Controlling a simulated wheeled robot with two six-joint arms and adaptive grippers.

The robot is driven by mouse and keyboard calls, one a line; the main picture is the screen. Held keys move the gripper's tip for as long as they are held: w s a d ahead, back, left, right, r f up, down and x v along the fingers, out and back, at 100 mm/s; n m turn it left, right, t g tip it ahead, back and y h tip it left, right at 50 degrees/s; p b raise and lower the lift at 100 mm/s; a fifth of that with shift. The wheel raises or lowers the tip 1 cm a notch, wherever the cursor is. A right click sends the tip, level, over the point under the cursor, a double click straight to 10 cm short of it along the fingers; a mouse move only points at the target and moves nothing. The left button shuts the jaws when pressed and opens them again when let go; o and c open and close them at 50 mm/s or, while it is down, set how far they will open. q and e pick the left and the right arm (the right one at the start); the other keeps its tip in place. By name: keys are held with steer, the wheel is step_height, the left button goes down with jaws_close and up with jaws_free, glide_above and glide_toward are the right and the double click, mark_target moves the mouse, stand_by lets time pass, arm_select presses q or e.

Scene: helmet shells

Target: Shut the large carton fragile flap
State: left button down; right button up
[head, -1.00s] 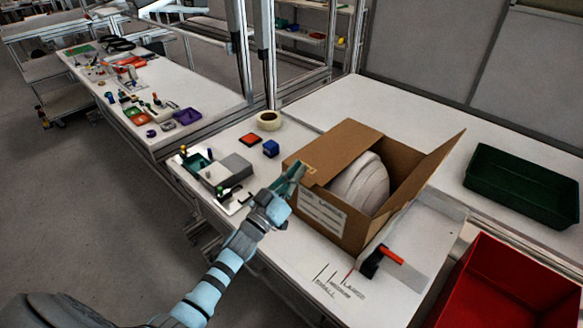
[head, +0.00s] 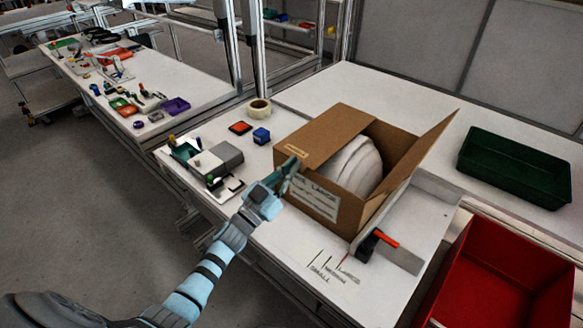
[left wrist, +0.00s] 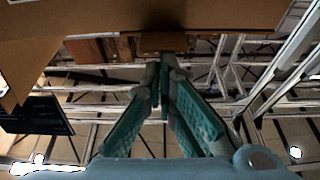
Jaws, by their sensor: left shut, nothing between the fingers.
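The large brown carton (head: 350,209) stands on the white table with a white label (head: 315,197) on its front. Its left flap (head: 325,134) lies folded in over the left part of the opening and bears a small tan label (head: 297,151). Its right flap (head: 432,137) stands up and leans outward. A white helmet shell (head: 358,165) shows inside. My left gripper (head: 292,163) is shut and empty, near the front left corner by the tan label. In the left wrist view, its fingertips (left wrist: 165,68) are just below brown cardboard (left wrist: 150,17); contact is unclear. My right gripper is out of view.
Left of the carton are a grey block (head: 217,159), a blue cube (head: 261,136), a red-topped piece (head: 240,128) and a tape roll (head: 258,108). Right are a green tray (head: 515,168), a red bin (head: 500,275) and a red-handled tool (head: 383,238).

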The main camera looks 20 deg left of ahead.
arm_select(q)
step_height(320, 180, up, 4)
steer(key=p, duration=0.5)
steer(key=b+v, duration=0.2)
steer(key=v, duration=0.8)
